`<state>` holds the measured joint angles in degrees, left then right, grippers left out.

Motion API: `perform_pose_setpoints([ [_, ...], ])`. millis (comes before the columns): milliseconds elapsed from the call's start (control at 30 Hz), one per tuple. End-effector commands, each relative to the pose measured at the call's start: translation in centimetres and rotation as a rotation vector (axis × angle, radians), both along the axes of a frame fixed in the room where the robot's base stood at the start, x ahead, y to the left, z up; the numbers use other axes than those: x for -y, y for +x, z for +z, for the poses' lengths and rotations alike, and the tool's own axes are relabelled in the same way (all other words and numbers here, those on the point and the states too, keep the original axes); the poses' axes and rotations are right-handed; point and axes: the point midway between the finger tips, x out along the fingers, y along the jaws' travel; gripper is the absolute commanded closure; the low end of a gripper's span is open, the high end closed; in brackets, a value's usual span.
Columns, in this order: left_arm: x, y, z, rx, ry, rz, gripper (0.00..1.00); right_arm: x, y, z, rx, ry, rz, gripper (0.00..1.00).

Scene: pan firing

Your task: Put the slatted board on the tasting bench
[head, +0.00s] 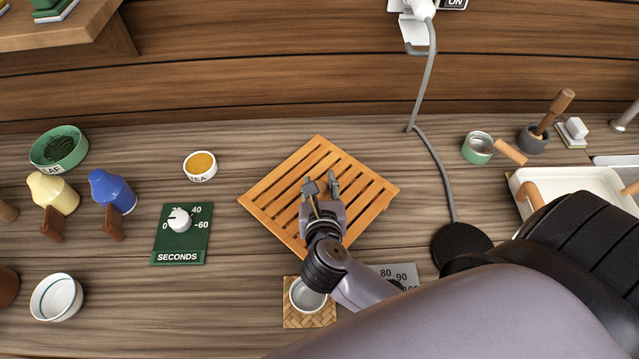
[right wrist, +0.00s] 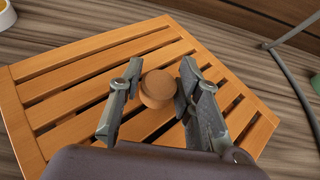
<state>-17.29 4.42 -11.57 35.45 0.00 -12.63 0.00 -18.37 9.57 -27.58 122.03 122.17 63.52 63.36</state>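The slatted board (head: 275,185) is an orange wooden rack lying turned at an angle on the brown plank-patterned bench (head: 235,140). Its slats also fill most of the right wrist view (right wrist: 85,75). A round wooden knob (right wrist: 158,88) stands up from the board there. My right gripper (head: 322,184) is over the middle of the board, with one finger on each side of the knob. In the right wrist view the fingers (right wrist: 158,80) appear to touch the knob's sides. My left gripper is not in view. Whether this bench is the tasting bench cannot be told.
A green seconds dial (head: 180,245), yellow and blue bottles (head: 108,190) and a tea cup (head: 201,170) stand left of the board. A small cup on a woven mat (head: 290,318) is in front. A grey cord (head: 435,160) and white tray (head: 560,185) lie right.

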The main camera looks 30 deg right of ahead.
Motion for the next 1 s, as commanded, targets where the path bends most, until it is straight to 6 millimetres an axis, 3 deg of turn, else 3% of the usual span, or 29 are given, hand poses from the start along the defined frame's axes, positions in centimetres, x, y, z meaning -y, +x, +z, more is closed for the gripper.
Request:
perform_pose_setpoints([
  [167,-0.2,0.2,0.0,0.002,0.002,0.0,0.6,0.0,0.0,0.0,0.0,0.0,0.0,0.54],
  [533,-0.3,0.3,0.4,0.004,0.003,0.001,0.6,-0.1,-0.1,0.5,0.0,0.0,0.001,0.54],
  [667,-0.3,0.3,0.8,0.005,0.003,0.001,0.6,-0.8,-1.6,1.1,-0.003,0.002,0.002,0.54],
  [1000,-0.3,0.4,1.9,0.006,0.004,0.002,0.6,-3.7,-7.6,3.8,-0.003,0.003,0.001,0.54],
])
